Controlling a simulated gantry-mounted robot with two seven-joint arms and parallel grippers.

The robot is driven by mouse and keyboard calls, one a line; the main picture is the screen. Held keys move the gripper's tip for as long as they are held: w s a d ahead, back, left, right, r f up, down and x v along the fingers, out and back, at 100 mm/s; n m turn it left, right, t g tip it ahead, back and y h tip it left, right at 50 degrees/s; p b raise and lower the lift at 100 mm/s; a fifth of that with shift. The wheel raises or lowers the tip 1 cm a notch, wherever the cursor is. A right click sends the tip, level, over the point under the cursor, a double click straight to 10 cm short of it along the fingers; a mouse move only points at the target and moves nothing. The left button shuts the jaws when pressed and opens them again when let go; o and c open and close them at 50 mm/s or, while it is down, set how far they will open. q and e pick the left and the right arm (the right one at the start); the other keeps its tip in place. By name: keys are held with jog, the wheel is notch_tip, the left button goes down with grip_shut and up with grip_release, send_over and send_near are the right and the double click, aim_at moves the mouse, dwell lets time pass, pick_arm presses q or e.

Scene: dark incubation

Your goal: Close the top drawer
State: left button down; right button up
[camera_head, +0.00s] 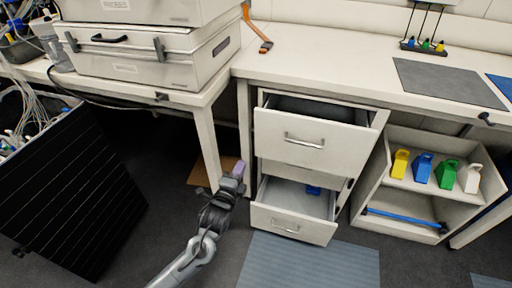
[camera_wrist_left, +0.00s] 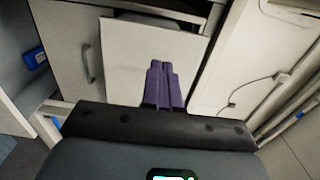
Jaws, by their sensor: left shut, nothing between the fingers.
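The top drawer (camera_head: 310,138) of the white cabinet under the bench is pulled out, with a metal bar handle on its pale front. My left gripper (camera_head: 238,168) is to the left of the cabinet and lower than the top drawer's front, apart from it in the head view. Its purple fingers are closed together and empty. In the left wrist view the shut fingers (camera_wrist_left: 161,70) stand in front of pale cabinet panels; whether they touch any cannot be told. My right gripper is in neither view.
The bottom drawer (camera_head: 291,223) is also open, with a blue object (camera_head: 313,190) inside. A shelf unit (camera_head: 400,204) with colored blocks stands right of the cabinet. A bench leg (camera_head: 206,145) is near my left gripper. A black ridged panel (camera_head: 75,190) stands at left.

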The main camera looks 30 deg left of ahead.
pick_arm(q)
jog(key=b, duration=0.4)
send_near(257, 133)
jog(key=x, duration=0.7)
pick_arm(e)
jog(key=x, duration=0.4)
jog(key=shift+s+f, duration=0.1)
